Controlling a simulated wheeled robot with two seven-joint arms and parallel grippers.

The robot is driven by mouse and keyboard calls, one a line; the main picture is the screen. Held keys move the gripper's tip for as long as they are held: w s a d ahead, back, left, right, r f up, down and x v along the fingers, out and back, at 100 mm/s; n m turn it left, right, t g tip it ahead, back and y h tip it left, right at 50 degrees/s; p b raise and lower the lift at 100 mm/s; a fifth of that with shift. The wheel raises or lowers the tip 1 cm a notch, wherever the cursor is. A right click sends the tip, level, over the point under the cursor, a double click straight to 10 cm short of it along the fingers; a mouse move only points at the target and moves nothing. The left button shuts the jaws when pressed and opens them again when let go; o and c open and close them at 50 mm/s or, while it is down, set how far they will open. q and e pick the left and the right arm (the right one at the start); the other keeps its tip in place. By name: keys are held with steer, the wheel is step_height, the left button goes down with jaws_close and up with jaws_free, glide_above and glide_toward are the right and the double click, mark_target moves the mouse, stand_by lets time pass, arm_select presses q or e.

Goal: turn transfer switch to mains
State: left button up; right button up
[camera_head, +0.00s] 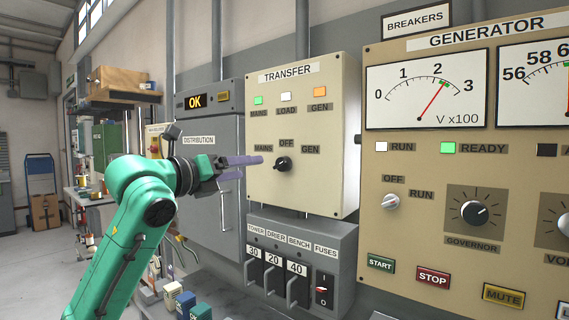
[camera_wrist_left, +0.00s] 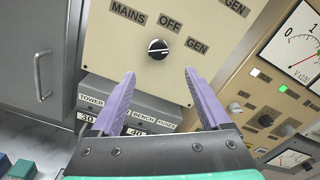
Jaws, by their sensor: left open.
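The transfer switch is a round black knob (camera_head: 283,164) with a light mark, on the cream TRANSFER panel (camera_head: 325,185). MAINS is printed to its left, OFF above and GEN to its right. I cannot tell surely which label the mark faces. My left gripper (camera_head: 245,166) is open, with purple fingers pointing at the knob from the left. In the left wrist view, the knob (camera_wrist_left: 158,48) shows beyond and between the spread fingertips (camera_wrist_left: 160,76), apart from them. Nothing is between the fingers. My right gripper is not seen.
A fuse box (camera_head: 335,250) with several black switches juts out below the panel. The generator panel (camera_head: 420,230) stands at the right with gauges and knobs. A grey distribution cabinet (camera_head: 225,215) is at the left, behind my arm. Green and orange lamps are lit above the switch.

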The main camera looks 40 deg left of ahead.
mark_target(278, 164)
arm_select(q)
steer(key=w+p, duration=0.3)
steer(key=w, duration=0.1)
steer(key=w+p, duration=0.2)
steer(key=w, duration=0.1)
steer(key=w+p, duration=0.3)
steer(key=w, duration=0.1)
steer(key=shift+w+a+r+p, duration=0.3)
steer(key=shift+w+a+r, duration=0.05)
steer(key=shift+w+f, duration=0.2)
steer(key=shift+w, duration=0.05)
steer(key=shift+f, duration=0.1)
jaws_close()
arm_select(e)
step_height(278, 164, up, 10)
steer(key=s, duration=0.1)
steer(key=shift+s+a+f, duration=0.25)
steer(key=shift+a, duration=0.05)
